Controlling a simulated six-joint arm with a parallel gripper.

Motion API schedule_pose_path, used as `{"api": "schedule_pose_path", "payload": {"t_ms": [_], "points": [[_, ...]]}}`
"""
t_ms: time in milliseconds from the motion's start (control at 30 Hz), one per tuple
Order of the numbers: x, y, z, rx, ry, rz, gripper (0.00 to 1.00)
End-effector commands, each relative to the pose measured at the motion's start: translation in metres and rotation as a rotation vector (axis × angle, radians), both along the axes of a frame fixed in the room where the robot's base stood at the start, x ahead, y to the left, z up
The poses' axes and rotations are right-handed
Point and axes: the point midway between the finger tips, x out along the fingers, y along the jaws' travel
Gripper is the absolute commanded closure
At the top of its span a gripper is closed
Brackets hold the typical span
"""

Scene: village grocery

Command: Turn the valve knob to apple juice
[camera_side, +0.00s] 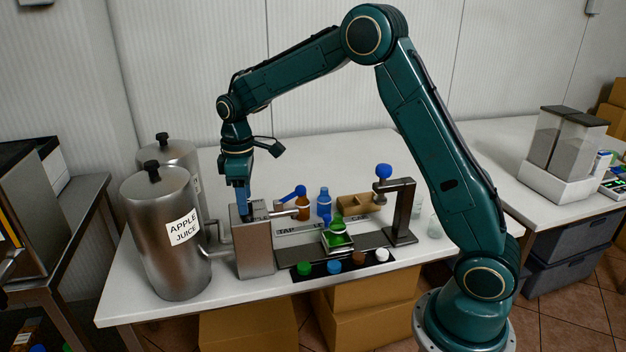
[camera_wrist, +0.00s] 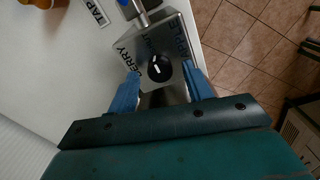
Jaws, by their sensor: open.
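The valve knob (camera_wrist: 159,68) is a round black dial with a short white mark, on top of a metal valve box (camera_wrist: 172,42). In the wrist view, "APPLE" is printed to its right, a label ending in "ERRY" to its left, and a partly readable word between them. The white mark is near the middle of the dial; which label it points to is unclear. My gripper (camera_side: 244,210) points down over the valve box (camera_side: 254,250) in the side view, its blue fingers apart on either side of the knob. Whether they touch it is unclear.
A steel tank labelled APPLE JUICE (camera_side: 165,235) stands left of the box, with a second tank (camera_side: 180,155) behind. A spout with a blue-ended lever (camera_side: 299,191) extends right. Bottles (camera_side: 324,203), coloured caps (camera_side: 333,267) and a capping stand (camera_side: 404,210) are further right.

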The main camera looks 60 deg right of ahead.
Motion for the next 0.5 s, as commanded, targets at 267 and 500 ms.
{"api": "schedule_pose_path", "payload": {"t_ms": [267, 500], "points": [[0.0001, 0.0001, -0.0099, 0.000, -0.001, 0.000, 0.50], [0.0001, 0.0001, -0.0098, 0.000, -0.001, 0.000, 0.57]]}}
